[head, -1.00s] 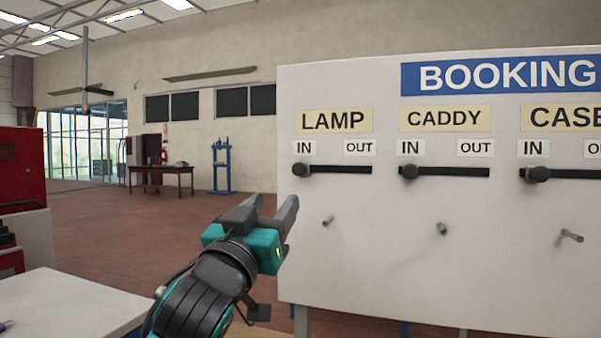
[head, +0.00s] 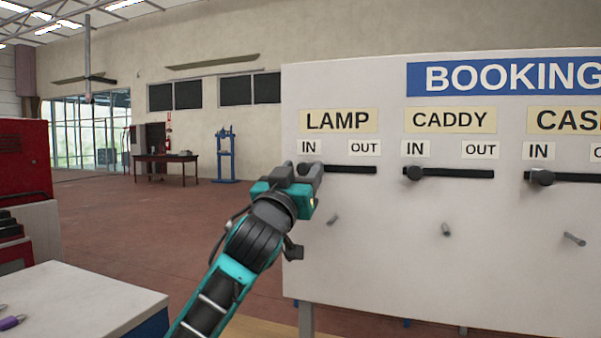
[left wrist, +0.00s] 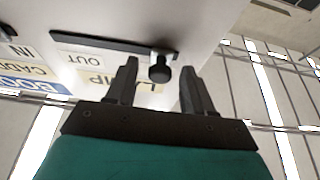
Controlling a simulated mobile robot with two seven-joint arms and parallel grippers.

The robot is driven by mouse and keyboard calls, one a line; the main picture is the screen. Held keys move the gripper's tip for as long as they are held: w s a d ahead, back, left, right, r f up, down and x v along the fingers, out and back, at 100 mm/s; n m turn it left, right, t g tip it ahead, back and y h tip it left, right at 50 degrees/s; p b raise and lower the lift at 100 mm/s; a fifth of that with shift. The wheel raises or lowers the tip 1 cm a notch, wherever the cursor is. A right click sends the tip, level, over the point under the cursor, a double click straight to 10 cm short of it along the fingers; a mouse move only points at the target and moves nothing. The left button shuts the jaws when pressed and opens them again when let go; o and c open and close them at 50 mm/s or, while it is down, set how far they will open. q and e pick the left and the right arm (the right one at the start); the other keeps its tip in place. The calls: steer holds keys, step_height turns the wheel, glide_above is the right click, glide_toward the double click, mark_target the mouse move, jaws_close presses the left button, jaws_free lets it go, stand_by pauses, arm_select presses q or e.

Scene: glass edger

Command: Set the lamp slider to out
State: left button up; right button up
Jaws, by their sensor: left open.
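The lamp slider is a black knob (left wrist: 159,69) on a dark horizontal slot (head: 350,169) under the LAMP label (head: 338,120). The knob is at the IN end of its slot, partly hidden by my gripper in the head view. My left gripper (head: 305,171) is open at that end of the slot. In the left wrist view the knob shows between the two fingers (left wrist: 158,88), near their tips, with space visible on both sides. The OUT label (head: 364,147) is at the slot's right end. My right gripper is not in view.
The caddy slider (head: 414,173) and the case slider (head: 542,178) sit at their IN ends on the same white board (head: 400,265). Small pegs (head: 446,230) stick out below the slots. A white-topped table (head: 80,305) stands at the lower left.

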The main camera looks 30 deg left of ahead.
arm_select(q)
jaws_close()
stand_by(0.4)
